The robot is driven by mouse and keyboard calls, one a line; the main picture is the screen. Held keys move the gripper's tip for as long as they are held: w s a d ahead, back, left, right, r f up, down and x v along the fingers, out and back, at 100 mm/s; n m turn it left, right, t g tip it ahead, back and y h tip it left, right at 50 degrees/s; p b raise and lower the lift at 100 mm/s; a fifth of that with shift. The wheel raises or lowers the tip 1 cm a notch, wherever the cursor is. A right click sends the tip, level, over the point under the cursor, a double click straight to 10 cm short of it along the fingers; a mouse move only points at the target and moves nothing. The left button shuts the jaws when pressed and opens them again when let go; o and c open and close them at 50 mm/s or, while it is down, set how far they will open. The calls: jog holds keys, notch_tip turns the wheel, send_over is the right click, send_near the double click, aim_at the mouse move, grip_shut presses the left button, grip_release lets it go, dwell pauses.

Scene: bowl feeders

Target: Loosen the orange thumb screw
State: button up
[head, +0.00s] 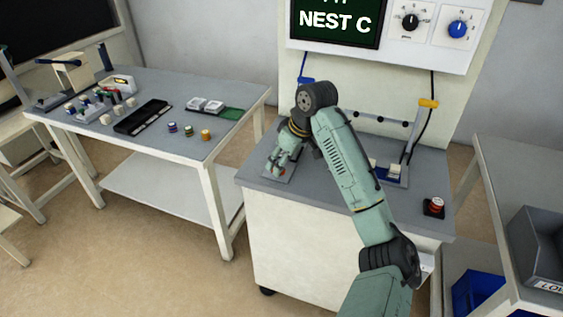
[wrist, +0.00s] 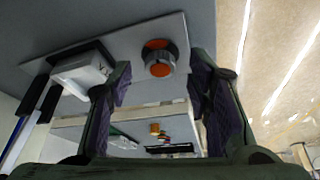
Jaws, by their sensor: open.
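My gripper (wrist: 160,84) is open, with one dark padded finger at each side of the screw in the picture. The fingertips are close to the knob, and gaps show on both sides. I cannot tell whether the tips reach down around it. In the head view my gripper (head: 281,164) hangs low over the plate at the bench's left end.
A white block (wrist: 84,68) in a dark holder sits on the plate beside the screw, close to one finger. A red button (head: 435,206) stands at the bench's right front. The left table (head: 180,90) holds small parts.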

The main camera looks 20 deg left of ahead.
jog(key=v, duration=1.1)
jog(key=shift+s+a, duration=0.1)
jog(key=shift+a, duration=0.05)
